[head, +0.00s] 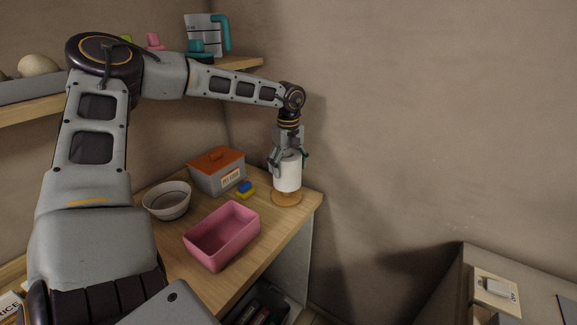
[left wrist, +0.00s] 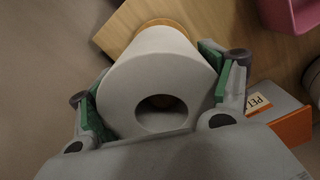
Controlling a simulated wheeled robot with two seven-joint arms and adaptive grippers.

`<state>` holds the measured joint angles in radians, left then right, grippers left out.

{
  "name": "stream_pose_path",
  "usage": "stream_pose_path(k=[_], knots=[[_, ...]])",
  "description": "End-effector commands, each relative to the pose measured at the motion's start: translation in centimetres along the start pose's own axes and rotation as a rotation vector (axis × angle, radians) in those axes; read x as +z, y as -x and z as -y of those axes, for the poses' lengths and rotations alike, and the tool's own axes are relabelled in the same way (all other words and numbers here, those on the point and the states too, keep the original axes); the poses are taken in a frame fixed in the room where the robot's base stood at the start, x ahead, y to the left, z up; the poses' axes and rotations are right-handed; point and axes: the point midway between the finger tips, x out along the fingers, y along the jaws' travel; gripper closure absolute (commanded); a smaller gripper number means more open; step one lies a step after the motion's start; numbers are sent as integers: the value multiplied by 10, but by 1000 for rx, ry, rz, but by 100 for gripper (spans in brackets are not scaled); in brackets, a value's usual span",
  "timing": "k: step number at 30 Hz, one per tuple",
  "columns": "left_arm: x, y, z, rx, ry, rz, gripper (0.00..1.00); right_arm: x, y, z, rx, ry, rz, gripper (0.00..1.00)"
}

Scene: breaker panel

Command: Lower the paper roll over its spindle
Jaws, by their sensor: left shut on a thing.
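A white paper roll (head: 287,174) stands upright above a round wooden base (head: 286,198) near the right corner of the wooden counter. My left gripper (head: 288,156) is shut on the roll from above. In the left wrist view the roll (left wrist: 158,85) sits between the two green-padded fingers (left wrist: 155,95), and its dark core hole faces the camera. Something wooden shows inside the hole, and part of the wooden base (left wrist: 163,23) shows past the roll's far end. In the head view a small gap seems to show between roll and base. My right gripper is not in view.
A grey box with an orange lid (head: 217,171), a blue and yellow sponge (head: 245,189), a white bowl (head: 167,200) and a pink bin (head: 222,236) stand left of the roll. A wall rises behind; the counter's edge (head: 312,212) is close on the right.

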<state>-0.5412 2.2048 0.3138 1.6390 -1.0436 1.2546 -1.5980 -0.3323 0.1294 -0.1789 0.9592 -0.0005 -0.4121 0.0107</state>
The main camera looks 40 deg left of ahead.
Motion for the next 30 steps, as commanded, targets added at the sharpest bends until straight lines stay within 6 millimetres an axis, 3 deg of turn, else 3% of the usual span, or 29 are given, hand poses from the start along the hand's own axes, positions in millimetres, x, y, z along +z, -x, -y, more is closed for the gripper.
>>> stream_pose_path(k=[8,9,14,30], knots=[[1,-9,3,-5,3,12,51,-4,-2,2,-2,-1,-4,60],[1,-10,3,-5,3,12,21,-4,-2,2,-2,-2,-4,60],[1,-10,3,-6,3,11,0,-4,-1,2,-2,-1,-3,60],[0,-5,2,-5,4,9,0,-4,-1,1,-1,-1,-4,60]])
